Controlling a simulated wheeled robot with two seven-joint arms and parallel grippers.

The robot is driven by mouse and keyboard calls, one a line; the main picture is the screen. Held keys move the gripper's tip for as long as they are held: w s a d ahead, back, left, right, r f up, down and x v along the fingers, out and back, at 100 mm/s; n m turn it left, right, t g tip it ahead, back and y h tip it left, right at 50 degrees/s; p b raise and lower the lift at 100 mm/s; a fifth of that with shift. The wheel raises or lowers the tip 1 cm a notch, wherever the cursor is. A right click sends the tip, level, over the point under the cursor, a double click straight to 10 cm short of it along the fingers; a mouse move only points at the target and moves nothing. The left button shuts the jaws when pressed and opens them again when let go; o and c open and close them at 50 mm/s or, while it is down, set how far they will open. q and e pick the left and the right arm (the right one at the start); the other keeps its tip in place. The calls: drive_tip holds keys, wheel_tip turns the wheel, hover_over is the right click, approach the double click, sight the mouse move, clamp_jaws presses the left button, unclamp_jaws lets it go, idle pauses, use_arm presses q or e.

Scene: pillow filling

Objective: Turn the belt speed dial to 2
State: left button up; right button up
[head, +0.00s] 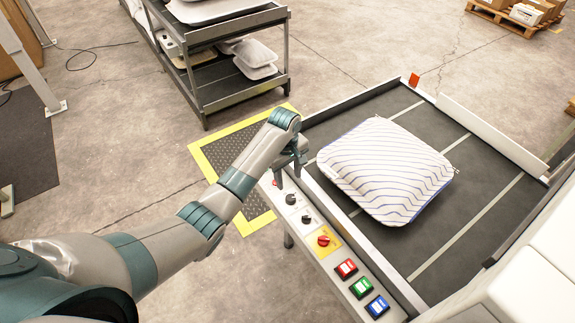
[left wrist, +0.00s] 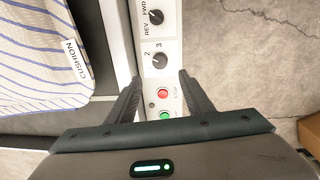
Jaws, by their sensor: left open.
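The belt speed dial (left wrist: 158,60) is a black knob on the pale control panel (left wrist: 165,75), with "2" and "3" printed beside it in the left wrist view. Its exact pointer setting is too small to read. In the head view the dial (head: 291,199) is the black knob closest to my left gripper (head: 287,177). My left gripper (left wrist: 160,77) is open and empty, with its fingers apart on either side of the panel, near the dial and around the red button (left wrist: 162,93). My right gripper is not in view.
A REV/FWD knob (left wrist: 156,17) sits beyond the dial, and a green button (left wrist: 165,114) lies between my fingers. A red knob on yellow (head: 323,240) and coloured buttons (head: 362,286) follow along the panel. A striped cushion (head: 385,165) lies on the belt (head: 480,215).

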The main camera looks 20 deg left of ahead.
use_arm(q)
wheel_tip(320, 180, up, 6)
drive_tip(key=b, duration=0.1)
drive_tip(key=shift+s+a+r, duration=0.15)
drive_tip(key=shift+r, duration=0.05)
idle(0.5)
